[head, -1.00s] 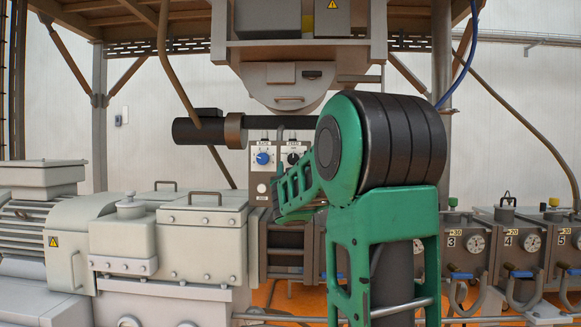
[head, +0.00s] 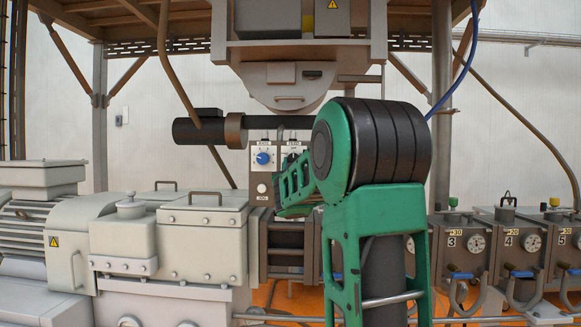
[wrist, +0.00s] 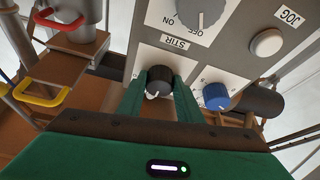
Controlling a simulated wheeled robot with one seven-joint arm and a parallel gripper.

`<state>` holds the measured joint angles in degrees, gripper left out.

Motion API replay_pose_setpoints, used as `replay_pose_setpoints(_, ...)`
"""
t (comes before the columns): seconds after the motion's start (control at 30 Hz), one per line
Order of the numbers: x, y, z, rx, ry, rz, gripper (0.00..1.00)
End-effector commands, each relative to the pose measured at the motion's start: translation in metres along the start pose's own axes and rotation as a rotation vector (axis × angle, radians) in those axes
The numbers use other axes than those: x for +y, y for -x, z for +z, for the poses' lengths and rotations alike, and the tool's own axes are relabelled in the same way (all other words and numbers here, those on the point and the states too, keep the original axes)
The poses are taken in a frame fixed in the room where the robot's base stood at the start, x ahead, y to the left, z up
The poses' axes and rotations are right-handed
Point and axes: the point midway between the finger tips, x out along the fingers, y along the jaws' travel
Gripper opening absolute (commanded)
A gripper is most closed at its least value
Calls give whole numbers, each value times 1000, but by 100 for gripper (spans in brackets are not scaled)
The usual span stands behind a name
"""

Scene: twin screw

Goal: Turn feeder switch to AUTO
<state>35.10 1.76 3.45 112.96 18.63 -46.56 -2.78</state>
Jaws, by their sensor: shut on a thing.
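In the wrist view, where the panel lettering appears upside down, my gripper (wrist: 158,78) is shut on a small black knob (wrist: 159,80). One green finger lies on each side of it. A white mark shows at the knob's lower left edge in the picture. I take this knob for the feeder switch, but no feeder label or AUTO marking is readable. In the head view my green arm covers most of its panel (head: 290,148) and hides the fingertips.
In the wrist view, a blue knob (wrist: 216,96) sits close to the right finger. A grey ON/OFF knob (wrist: 199,12) by the STIR label and a white JOG button (wrist: 267,43) are nearby. A black cylinder (head: 199,131) lies left of the panels in the head view.

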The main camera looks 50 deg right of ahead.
Motion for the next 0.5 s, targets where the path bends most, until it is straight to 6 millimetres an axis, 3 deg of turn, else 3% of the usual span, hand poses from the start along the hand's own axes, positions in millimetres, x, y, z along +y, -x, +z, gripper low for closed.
replay_pose_setpoints(0.5, -11, 2, 0, -5, -277, 104, 10)
